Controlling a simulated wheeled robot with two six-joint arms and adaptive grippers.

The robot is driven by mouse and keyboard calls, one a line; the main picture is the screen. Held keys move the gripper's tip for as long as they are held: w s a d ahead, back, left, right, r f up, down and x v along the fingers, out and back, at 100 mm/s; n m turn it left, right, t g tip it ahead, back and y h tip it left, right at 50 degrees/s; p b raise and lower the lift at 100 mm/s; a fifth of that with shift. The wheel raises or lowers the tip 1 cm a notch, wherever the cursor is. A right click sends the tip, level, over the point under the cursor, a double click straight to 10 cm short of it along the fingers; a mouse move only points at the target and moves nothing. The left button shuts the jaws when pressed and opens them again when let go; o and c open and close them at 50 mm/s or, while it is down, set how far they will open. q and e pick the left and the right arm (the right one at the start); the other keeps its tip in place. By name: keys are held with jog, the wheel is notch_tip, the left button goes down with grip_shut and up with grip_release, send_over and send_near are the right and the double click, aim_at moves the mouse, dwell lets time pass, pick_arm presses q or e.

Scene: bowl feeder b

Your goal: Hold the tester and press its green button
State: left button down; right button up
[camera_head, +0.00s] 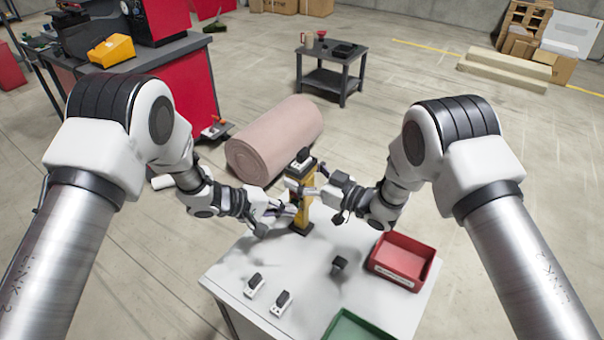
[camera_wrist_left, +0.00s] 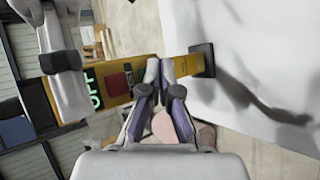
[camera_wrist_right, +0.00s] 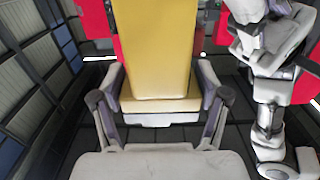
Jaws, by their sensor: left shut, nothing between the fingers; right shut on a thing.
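The tester (camera_head: 298,219) is a yellow upright body on a dark base at the table's far edge. In the left wrist view its yellow body (camera_wrist_left: 150,92) lies across the picture, with green lettering and a dark red patch on its face. My right gripper (camera_head: 300,188) is shut on the tester's upper part; the right wrist view shows the yellow body (camera_wrist_right: 160,50) between its fingers. My left gripper (camera_head: 290,210) is shut and empty, its tips (camera_wrist_left: 160,72) at the tester's face. I cannot tell if they touch.
On the white table (camera_head: 235,270) are two small black-and-white parts (camera_head: 255,281) (camera_head: 282,299), a dark part (camera_head: 339,263), a red bin (camera_head: 400,262) and a green bin (camera_head: 355,326). A large pink roll (camera_head: 275,138) lies on the floor behind.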

pick_arm(q)
jog(key=shift+w+d, duration=0.1)
jog(key=shift+w, duration=0.1)
dwell(0.4)
jog(key=shift+s+a, duration=0.4)
jog(key=shift+s, duration=0.15)
jog(key=shift+s, duration=0.1)
jog(key=s+a, duration=0.1)
jog(key=s, duration=0.1)
jog(key=s+a, duration=0.2)
jog(key=shift+s+a, duration=0.15)
jog(key=shift+s, duration=0.25)
pick_arm(e)
jog(key=o, duration=1.7)
